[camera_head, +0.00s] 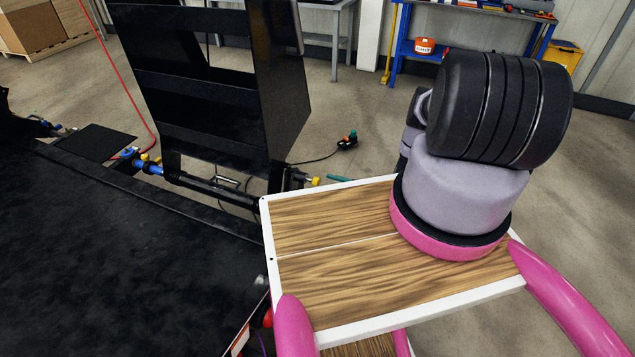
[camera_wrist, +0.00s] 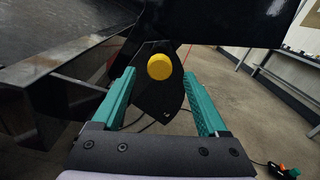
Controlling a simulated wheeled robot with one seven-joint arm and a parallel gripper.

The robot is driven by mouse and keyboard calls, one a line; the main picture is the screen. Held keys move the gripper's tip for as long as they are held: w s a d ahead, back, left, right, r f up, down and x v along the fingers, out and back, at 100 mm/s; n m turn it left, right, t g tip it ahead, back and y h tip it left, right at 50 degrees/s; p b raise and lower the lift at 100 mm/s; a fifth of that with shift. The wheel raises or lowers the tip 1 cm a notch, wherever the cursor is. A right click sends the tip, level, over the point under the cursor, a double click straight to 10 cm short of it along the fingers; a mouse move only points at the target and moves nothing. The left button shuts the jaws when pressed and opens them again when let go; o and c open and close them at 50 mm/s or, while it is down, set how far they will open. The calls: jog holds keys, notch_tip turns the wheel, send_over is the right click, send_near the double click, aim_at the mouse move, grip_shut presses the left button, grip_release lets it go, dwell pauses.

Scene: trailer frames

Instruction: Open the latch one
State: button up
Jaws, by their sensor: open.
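A round yellow knob (camera_wrist: 159,67) sits on a dark pointed plate (camera_wrist: 156,98) at the trailer's edge in the wrist view. My gripper (camera_wrist: 158,74) is open, with one teal finger on each side of the knob in the picture. I see no contact, and the depth gap is hard to judge. In the head view, a yellow knob (camera_head: 315,181) shows at the right end of a black latch bar (camera_head: 215,190). A teal finger shows just right of it; the rest of my gripper is hidden behind my own body. A blue and yellow fitting (camera_head: 148,166) is at the bar's left end.
The black trailer bed (camera_head: 110,255) fills the lower left, and a tall black upright panel (camera_head: 205,80) stands behind the bar. A black device with orange and green parts (camera_head: 348,141) lies on the floor with its cable. Open floor lies right of the panel.

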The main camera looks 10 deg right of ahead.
aim_at(319, 182)
jog(key=shift+x, duration=2.7)
grip_shut()
